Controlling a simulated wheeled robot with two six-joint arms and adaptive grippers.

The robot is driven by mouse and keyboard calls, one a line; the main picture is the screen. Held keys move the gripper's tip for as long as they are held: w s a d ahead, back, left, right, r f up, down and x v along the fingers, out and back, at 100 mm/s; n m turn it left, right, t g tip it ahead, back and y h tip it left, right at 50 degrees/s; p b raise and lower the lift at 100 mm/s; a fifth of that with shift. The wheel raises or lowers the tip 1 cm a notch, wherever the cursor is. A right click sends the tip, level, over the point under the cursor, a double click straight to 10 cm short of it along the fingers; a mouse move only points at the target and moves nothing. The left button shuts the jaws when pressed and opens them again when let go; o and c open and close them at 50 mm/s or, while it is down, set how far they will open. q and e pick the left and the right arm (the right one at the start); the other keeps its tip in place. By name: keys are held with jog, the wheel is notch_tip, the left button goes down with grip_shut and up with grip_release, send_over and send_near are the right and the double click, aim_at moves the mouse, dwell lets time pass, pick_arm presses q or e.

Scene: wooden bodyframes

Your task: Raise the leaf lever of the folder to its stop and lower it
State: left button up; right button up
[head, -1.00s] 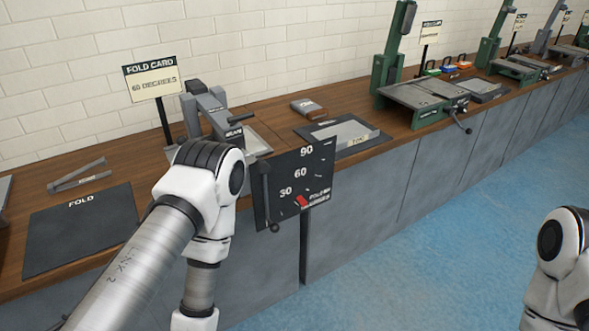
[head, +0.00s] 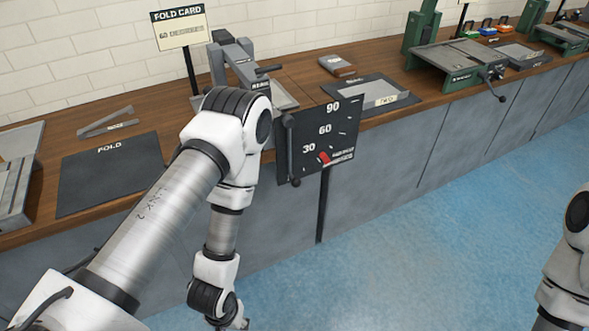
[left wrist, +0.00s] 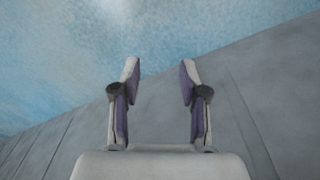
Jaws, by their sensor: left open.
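The folder (head: 236,62) is a grey machine on the wooden bench, partly hidden behind my left arm. A dark dial plate (head: 335,125) marked 30, 60 and 90 hangs at the bench front. Its red pointer (head: 324,157) sits low, below the 30 mark. A dark lever (head: 291,150) with a round end hangs down along the plate's left side. My left arm reaches down in front of the bench; its gripper is cut off at the bottom of the head view.
A fold card (head: 180,28) reads 60 degrees. A dark mat (head: 108,175) marked FOLD lies on the bench at left; another dark tray (head: 405,92) lies right of the folder. A green machine (head: 455,55) stands further right. The blue floor (head: 420,240) before the bench is clear.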

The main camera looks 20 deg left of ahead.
pick_arm(q)
jog(key=w+n+t, duration=0.4)
jog(key=w+n, duration=0.3)
jog(key=w, duration=0.1)
jog(key=n+t+h+b, duration=0.2)
jog(key=n+t+b, duration=1.1)
jog(key=b, duration=1)
send_near(296, 183)
jog(key=w+f, duration=0.2)
jog(key=w, duration=0.2)
jog(key=shift+w+r, duration=0.15)
jog(key=shift+r, duration=0.2)
jog(key=w, duration=0.4)
jog(key=w+b, duration=0.1)
jog(key=w, duration=0.1)
jog(key=shift+w+d, duration=0.4)
grip_shut()
